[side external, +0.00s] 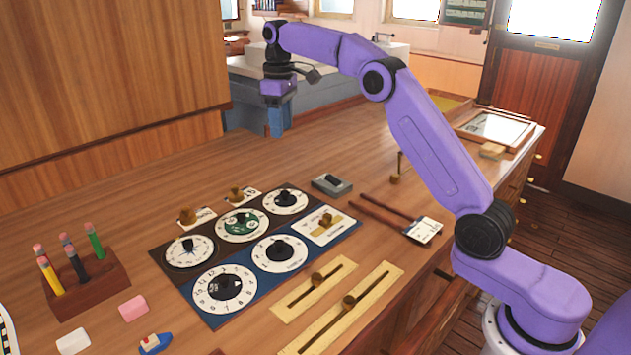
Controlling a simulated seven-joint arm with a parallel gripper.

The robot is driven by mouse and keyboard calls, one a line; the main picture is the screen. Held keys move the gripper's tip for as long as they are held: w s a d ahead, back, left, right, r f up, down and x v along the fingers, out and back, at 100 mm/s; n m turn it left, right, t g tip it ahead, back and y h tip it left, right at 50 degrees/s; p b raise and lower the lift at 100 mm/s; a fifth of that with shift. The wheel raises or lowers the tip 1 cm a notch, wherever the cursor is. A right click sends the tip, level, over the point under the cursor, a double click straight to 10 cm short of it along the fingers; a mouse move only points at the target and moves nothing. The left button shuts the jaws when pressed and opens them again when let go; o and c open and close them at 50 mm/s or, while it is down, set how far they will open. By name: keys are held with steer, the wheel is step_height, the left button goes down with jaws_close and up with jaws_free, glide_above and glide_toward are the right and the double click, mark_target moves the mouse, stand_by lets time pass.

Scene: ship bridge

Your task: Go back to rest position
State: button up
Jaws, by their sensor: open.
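My gripper (277,127) hangs at the end of my purple arm, high above the back part of the wooden desk, pointing down. It is open and nothing shows between its fingers. It is apart from everything on the desk. The panel of dials (262,222) lies on the desk in front of and below it, with several round white dials and black knobs.
Brass slider plates (312,290) lie in front of the dials. A wooden block (82,287) holds upright pencils at the left. A pink eraser (133,308) and a small toy boat (155,343) are near the front. A grey switch box (331,185) sits behind the dials.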

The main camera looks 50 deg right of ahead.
steer(key=s+a+f+n, duration=0.1)
steer(key=s+a+n, duration=0.1)
steer(key=s+a, duration=0.55)
steer(key=s+a+n, duration=0.2)
steer(key=s+a, duration=0.3)
steer(key=s, duration=0.6)
steer(key=s+d+f+n, duration=0.1)
steer(key=s+d+f, duration=0.1)
steer(key=s, duration=0.7)
steer(key=s+d+f+n, duration=0.1)
steer(key=s+f, duration=0.3)
steer(key=s, duration=0.4)
steer(key=s+d+f+n, duration=0.1)
steer(key=s+d+f, duration=0.2)
steer(key=s, duration=0.6)
steer(key=shift+s+d, duration=0.3)
steer(key=shift+d, duration=0.3)
